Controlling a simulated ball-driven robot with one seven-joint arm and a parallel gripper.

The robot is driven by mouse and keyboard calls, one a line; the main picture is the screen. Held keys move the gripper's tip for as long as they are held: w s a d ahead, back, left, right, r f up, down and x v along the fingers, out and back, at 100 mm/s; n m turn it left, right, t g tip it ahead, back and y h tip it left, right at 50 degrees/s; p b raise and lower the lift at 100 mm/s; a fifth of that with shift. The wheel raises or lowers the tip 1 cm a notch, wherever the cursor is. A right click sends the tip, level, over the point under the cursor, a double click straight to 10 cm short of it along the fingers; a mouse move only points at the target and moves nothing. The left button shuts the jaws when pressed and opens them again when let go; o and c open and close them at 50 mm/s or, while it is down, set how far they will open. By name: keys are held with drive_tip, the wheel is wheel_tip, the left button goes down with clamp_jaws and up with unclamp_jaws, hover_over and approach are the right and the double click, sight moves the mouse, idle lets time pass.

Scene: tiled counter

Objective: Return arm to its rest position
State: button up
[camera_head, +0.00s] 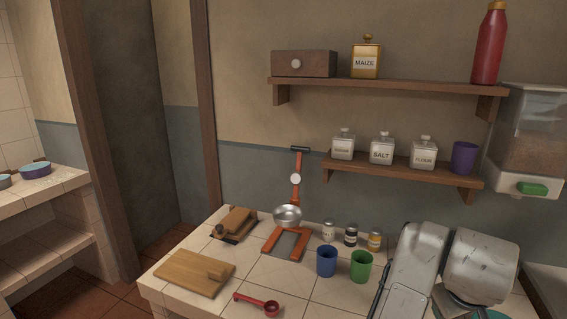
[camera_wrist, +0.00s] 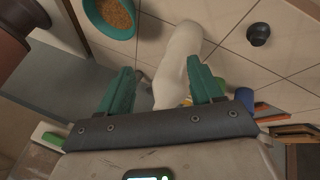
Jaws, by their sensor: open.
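My gripper (camera_wrist: 158,66) shows in the wrist view with its two green fingers spread apart. Nothing is clearly held between them. A pale rounded shape (camera_wrist: 185,45) lies behind the gap between the fingers; I cannot tell what it is or how far off. In the head view, grey scuffed links of my arm stand at the lower right, over the right part of the counter (camera_head: 205,300). The fingers cannot be made out in the head view.
A teal bowl (camera_wrist: 112,15) of brown grains and a dark round thing (camera_wrist: 258,34) are near. Left of my arm stand a green cup (camera_head: 361,266), a blue cup (camera_head: 326,261) and an orange scale (camera_head: 296,180). Shelves (camera_head: 400,180) and a dispenser (camera_head: 540,130) are on the wall.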

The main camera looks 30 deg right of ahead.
drive_tip(key=w+a+f+n+t+y, duration=0.1)
drive_tip(key=a+f+n, duration=0.4)
drive_tip(key=f, duration=0.7)
drive_tip(key=s+a+f+g+y, duration=0.1)
drive_tip(key=s+a+f+y, duration=0.1)
drive_tip(key=s+a+f, duration=0.3)
drive_tip(key=s+a+f+y, duration=0.2)
drive_tip(key=s+a+f, duration=0.3)
drive_tip(key=a+f, duration=0.3)
drive_tip(key=a, duration=0.3)
drive_tip(key=shift+s+m+g+y, duration=0.25)
drive_tip(key=shift+m+g+y, duration=0.05)
drive_tip(key=shift+g+y, duration=0.1)
drive_tip(key=shift+d+r, duration=0.1)
drive_tip(key=shift+d, duration=0.05)
